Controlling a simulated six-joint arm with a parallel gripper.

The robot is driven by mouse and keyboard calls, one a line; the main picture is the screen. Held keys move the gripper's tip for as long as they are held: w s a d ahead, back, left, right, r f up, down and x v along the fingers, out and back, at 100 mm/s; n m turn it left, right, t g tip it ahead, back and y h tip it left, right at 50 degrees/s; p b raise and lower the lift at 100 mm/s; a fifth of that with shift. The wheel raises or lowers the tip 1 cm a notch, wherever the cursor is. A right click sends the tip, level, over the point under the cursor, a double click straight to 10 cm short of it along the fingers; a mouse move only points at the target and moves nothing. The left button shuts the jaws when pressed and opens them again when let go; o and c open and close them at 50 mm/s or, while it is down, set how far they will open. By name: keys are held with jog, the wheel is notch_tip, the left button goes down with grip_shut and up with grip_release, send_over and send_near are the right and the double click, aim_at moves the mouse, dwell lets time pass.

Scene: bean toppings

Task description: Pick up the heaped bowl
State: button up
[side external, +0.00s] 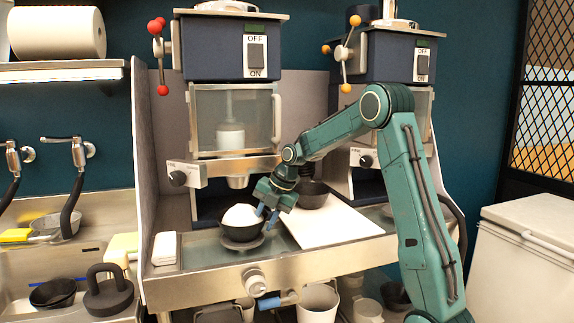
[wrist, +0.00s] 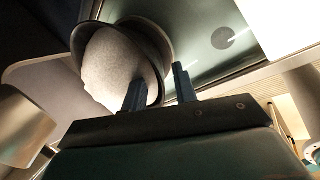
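The heaped bowl (side external: 239,215) is dark, with a white mound rising above its rim. It sits upright on a dark round stand (side external: 243,243) below the machine's spout. It also shows in the wrist view (wrist: 112,68), at upper left. My gripper (side external: 266,213) is at the bowl's right side, low by the rim. In the wrist view its two blue fingers (wrist: 160,90) are apart. One finger overlaps the white mound and the other is outside the rim, so they appear to straddle the bowl's wall. I cannot tell whether either finger touches it.
A second dark bowl (side external: 313,194) stands behind my gripper, near a white board (side external: 335,226) on the right of the counter. The machine's spout (side external: 238,181) hangs above the heaped bowl. A white block (side external: 165,248) lies at the counter's left. A sink (side external: 30,270) is further left.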

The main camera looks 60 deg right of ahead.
aim_at(257, 236)
jog(key=shift+x, duration=1.5)
jog(key=shift+c, duration=0.5)
grip_shut()
